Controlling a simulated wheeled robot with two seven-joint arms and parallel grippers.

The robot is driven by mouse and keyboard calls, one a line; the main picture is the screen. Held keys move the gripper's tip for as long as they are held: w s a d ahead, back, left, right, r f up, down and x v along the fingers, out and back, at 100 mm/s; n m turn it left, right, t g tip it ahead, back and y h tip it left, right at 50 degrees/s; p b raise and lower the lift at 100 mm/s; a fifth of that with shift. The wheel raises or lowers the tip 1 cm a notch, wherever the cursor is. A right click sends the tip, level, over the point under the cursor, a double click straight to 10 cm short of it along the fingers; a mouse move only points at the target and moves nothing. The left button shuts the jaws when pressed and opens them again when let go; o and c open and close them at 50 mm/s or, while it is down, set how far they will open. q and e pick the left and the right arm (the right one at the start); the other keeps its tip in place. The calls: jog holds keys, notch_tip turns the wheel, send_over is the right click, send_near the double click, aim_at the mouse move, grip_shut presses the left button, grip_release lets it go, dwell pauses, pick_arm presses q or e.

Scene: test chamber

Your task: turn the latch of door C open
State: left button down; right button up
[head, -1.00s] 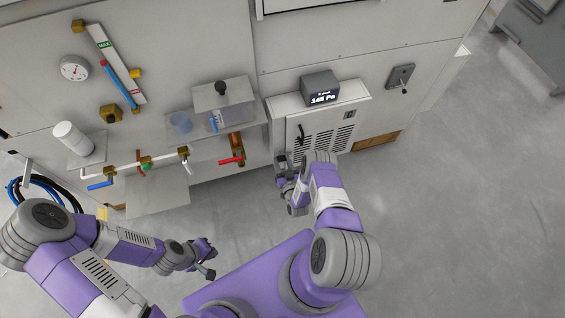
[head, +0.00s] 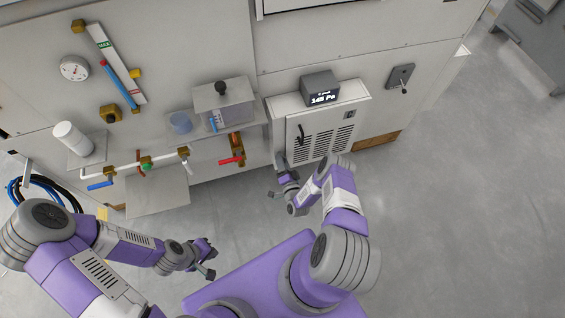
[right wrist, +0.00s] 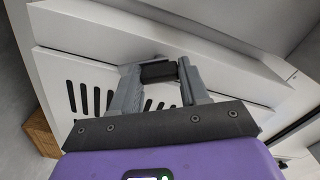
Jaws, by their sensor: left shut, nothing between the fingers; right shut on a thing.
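Door C seems to be the white vented door (head: 320,131) of the low cabinet; its small label (head: 349,115) is too small to read. A black upright handle (head: 300,132) shows on its left part. My right gripper (head: 280,158) is at the door's lower left edge, apart from that handle in the picture. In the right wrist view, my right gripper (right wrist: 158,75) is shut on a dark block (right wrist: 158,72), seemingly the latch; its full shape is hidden. My left gripper (head: 209,258) is shut and empty, low over the floor, away from the door.
A grey display box (head: 320,88) stands on the cabinet. Left of it are a red-handled valve (head: 232,160), a clear container (head: 228,112) and a pipe with a blue handle (head: 100,185). The floor to the right is clear.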

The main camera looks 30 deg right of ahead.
jog(key=m, duration=0.5)
jog(key=shift+m, duration=0.3)
dwell(0.4)
jog(key=o, duration=1.1)
jog(key=shift+c, duration=0.2)
jog(key=p+v, duration=0.2)
jog(key=v, duration=0.5)
jog(key=shift+s, duration=0.3)
jog(key=shift+a, duration=0.1)
